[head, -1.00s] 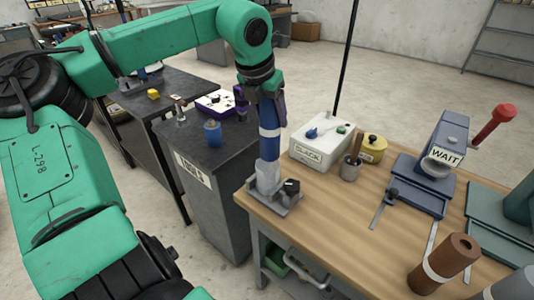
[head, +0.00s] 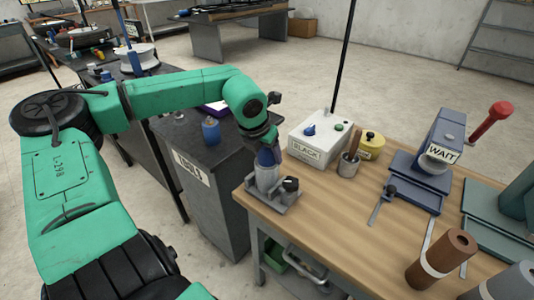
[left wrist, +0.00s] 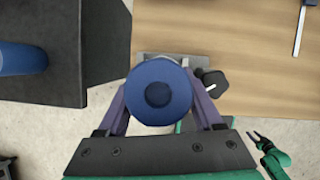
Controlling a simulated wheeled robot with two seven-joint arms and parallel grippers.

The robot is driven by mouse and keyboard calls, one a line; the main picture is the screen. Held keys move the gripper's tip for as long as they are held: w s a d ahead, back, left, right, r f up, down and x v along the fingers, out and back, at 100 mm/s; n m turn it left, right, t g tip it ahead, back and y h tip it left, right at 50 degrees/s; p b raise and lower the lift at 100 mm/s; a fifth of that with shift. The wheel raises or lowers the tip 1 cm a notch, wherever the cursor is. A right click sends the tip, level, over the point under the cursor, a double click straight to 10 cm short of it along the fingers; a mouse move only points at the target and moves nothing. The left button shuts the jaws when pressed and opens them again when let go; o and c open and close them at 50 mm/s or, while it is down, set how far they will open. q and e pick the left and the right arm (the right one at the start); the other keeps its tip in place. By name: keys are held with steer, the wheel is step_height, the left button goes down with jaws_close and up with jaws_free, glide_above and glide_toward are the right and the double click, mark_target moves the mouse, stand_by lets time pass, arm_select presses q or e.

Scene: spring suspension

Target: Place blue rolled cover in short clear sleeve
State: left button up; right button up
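The blue rolled cover (head: 266,157) stands upright at the front left corner of the wooden bench. Its lower part is inside the short clear sleeve (head: 266,177), which sits in a grey holder. My left gripper (head: 266,146) is at the top of the roll, directly above the sleeve. In the left wrist view, the round blue end of the roll (left wrist: 158,92) lies between the two purple fingers, which close on its sides. The roll hides most of the sleeve there. My right gripper (left wrist: 257,136) shows small at the lower right of that view, with its fingers apart.
A blue clamp marked WAIT (head: 440,152) is farther right. Bare bench top (head: 330,205) lies right of the holder.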

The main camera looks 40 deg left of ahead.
stand_by(0.3)
arm_select(q)
steer(key=shift+r, duration=0.15)
steer(key=v, duration=1.2)
steer(key=shift+b, duration=0.35)
steer(key=shift+w, duration=0.1)
